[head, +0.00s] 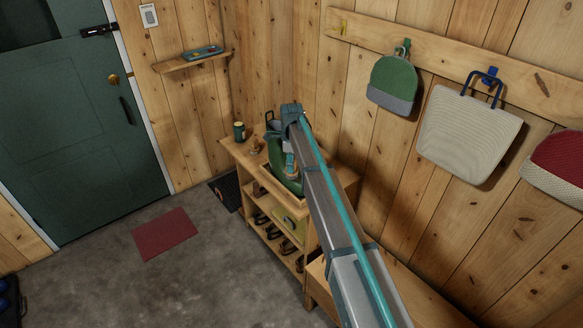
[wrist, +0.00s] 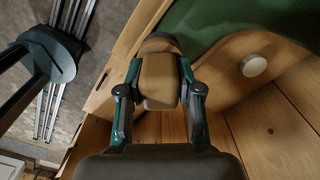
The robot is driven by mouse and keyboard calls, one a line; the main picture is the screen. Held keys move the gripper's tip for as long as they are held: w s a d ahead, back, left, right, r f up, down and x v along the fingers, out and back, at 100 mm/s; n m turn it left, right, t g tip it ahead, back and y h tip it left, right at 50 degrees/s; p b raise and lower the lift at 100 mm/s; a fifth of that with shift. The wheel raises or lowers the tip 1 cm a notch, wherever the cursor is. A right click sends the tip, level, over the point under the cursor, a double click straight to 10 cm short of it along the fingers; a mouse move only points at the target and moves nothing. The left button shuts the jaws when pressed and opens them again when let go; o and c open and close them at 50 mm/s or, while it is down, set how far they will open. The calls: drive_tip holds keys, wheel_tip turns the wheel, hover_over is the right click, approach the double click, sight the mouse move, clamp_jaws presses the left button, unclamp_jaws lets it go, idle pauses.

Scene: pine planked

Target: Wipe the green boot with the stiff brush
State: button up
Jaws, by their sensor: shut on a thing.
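My gripper (wrist: 160,78) is shut on a tan, block-shaped piece, which I take to be the stiff brush (wrist: 158,88). Its bristles are not visible in the wrist view. In the head view, my gripper (head: 291,165) is at the rack top, and the brush is too small and covered to make out clearly. The green boot (head: 287,183) stands on the rack's top, partly hidden behind my arm. A large green surface, likely the boot (wrist: 240,22), fills the upper right of the wrist view, close to the brush; I cannot tell whether they touch.
The wooden rack (head: 240,153) holds shoes on its lower shelves. A dark green tin (head: 239,131) and a small brownish item (head: 256,146) stand left of the boot. A plank wall lies close behind, with a green cap (head: 394,80) and a pale bag (head: 466,135) hanging to the right.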

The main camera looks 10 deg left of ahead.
drive_tip(key=shift+r+p, duration=0.85)
drive_tip(key=shift+r, duration=1.65)
drive_tip(key=shift+d+f+b, duration=0.1)
drive_tip(key=shift+f+b, duration=0.1)
drive_tip(key=shift+b, duration=0.4)
drive_tip(key=shift+s+d+f+b, duration=0.1)
drive_tip(key=shift+d+f+b, duration=0.1)
drive_tip(key=shift+b, duration=1)
drive_tip(key=shift+s+b, duration=0.2)
drive_tip(key=shift+b, duration=0.9)
drive_tip(key=shift+s+d+b, duration=0.1)
drive_tip(key=shift+b, duration=0.4)
